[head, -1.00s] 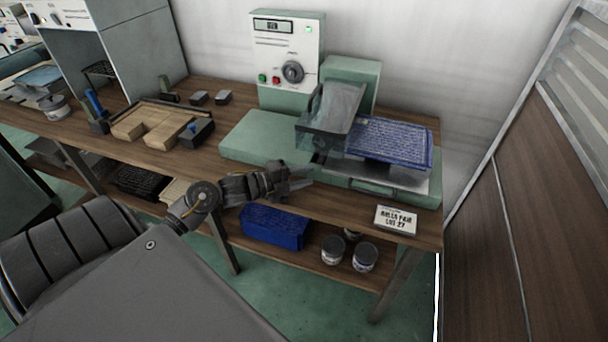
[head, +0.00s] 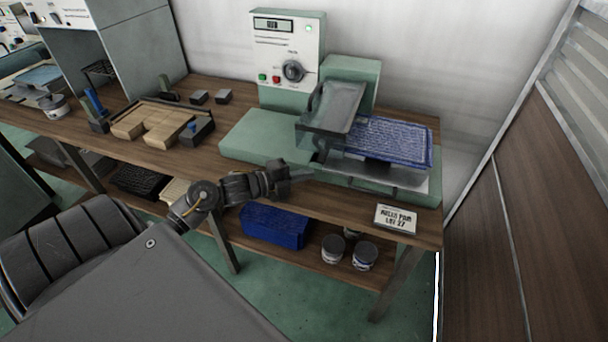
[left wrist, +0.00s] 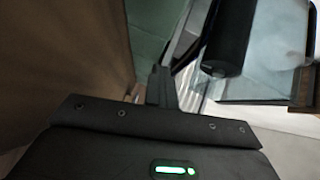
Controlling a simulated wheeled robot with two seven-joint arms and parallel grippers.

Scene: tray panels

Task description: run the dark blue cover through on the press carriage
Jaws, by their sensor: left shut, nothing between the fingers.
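The dark blue cover (head: 395,142), with a pale pattern, lies flat on the right part of the press in the head view. The clear grey guard (head: 332,108) stands beside its left edge. The pale carriage plate (head: 412,180) shows below the cover, with a dark bar handle (head: 385,186) at its front. My left gripper (head: 303,175) is shut and empty, at the front edge of the press, left of the handle. In the left wrist view its fingers (left wrist: 161,87) are together, beside a dark cylinder (left wrist: 230,40). My right gripper is out of view.
The green press base (head: 255,140) and control box (head: 288,60) stand behind my left gripper. A wooden tray (head: 150,120) lies left. A blue stack (head: 272,226) and tins (head: 364,256) sit on the lower shelf.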

